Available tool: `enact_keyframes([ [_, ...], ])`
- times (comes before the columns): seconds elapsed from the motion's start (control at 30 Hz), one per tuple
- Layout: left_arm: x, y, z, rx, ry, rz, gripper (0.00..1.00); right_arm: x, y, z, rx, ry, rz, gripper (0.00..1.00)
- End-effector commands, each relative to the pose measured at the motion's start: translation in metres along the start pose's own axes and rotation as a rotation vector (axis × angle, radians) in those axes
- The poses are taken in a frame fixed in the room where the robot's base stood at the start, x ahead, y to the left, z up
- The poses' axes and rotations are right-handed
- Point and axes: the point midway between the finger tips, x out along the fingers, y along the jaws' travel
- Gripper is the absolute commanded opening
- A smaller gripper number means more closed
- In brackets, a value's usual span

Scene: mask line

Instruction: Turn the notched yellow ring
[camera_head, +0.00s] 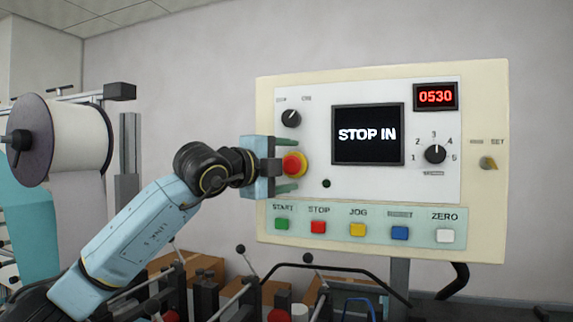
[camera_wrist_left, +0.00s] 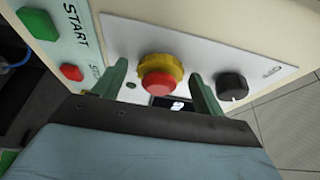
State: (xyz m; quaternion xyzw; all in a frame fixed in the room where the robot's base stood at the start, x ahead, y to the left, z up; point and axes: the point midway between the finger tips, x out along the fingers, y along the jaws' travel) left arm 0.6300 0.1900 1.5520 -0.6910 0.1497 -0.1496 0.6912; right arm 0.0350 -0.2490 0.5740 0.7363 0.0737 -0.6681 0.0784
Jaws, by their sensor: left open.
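The notched yellow ring (camera_wrist_left: 161,67) sits around the base of a red mushroom button (camera_wrist_left: 159,85) on the control panel. In the head view the ring (camera_head: 302,162) shows at the left of the panel, behind the red button (camera_head: 292,164). My left gripper (camera_head: 287,166) is in front of the button, partly covering it. In the left wrist view my left gripper (camera_wrist_left: 160,85) is open, with one green finger on each side of the button and ring. Whether the fingers touch the ring I cannot tell. My right gripper is not in view.
The panel (camera_head: 382,270) carries a black knob (camera_head: 291,118) above the ring, a screen (camera_head: 368,134) reading "STOP IN", and a row of coloured buttons below, including the green START button (camera_head: 281,224). A white roll (camera_head: 82,135) stands at left.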

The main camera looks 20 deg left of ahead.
Motion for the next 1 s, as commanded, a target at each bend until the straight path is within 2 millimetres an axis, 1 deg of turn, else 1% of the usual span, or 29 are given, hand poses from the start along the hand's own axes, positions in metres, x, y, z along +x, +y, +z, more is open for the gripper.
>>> enact_keyframes([
  [0.03,-0.0001,-0.0001,-0.0001,0.0,0.0,0.0,0.71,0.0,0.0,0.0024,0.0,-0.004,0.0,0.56],
  [0.37,-0.0004,-0.0002,0.0,0.0,0.0,0.0,0.28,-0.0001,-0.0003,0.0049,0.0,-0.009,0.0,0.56],
  [0.67,-0.0004,-0.0007,-0.0004,0.034,0.001,0.013,0.27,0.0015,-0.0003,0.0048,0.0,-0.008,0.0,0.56],
  [0.87,-0.0004,-0.0013,-0.0006,0.133,0.002,0.056,0.27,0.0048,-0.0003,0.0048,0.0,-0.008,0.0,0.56],
  [1.0,-0.0003,-0.0031,-0.0011,0.238,0.002,0.098,0.27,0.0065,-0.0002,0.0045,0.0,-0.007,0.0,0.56],
])
